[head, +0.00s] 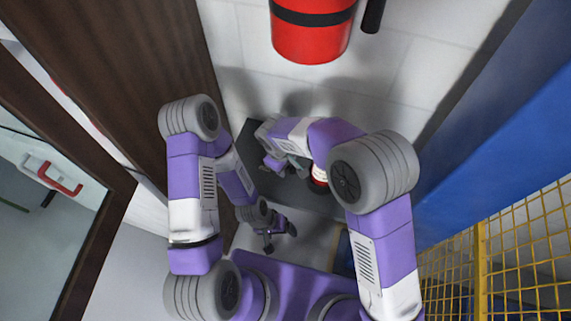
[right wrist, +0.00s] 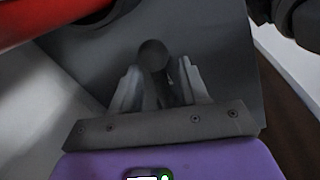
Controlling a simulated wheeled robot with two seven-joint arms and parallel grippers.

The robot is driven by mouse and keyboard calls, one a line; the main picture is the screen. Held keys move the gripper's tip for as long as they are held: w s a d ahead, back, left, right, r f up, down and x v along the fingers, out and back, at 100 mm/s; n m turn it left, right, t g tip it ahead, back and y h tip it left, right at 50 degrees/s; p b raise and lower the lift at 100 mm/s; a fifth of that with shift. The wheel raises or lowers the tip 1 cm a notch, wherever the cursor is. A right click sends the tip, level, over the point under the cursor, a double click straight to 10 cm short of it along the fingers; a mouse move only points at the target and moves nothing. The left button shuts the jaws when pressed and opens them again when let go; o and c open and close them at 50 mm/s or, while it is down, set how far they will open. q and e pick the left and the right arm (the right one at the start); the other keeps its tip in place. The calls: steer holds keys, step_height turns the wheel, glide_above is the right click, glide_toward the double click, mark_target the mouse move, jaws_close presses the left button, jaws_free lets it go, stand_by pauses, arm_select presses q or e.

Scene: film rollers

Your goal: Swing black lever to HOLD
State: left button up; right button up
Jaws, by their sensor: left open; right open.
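In the right wrist view the black lever (right wrist: 154,60) shows as a dark round-ended bar in front of a dark grey panel (right wrist: 215,50). My right gripper (right wrist: 160,80) is open, with one finger on either side of the lever; I cannot tell whether either finger touches it. In the head view my right gripper (head: 275,163) is at the dark panel (head: 262,150), largely covered by my right arm, and the lever cannot be made out. My left gripper (head: 280,238) is open and empty, lower down and apart from the panel. No HOLD marking is readable.
A red cylinder with a black band (head: 312,38) is on the white wall above. A small red and white object (head: 319,175) is beside my right forearm. A brown door frame (head: 130,60) stands left; a blue panel (head: 500,150) and yellow mesh (head: 520,250) are right.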

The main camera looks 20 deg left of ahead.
jaws_close()
stand_by(0.3)
steer(key=shift+w, duration=0.1)
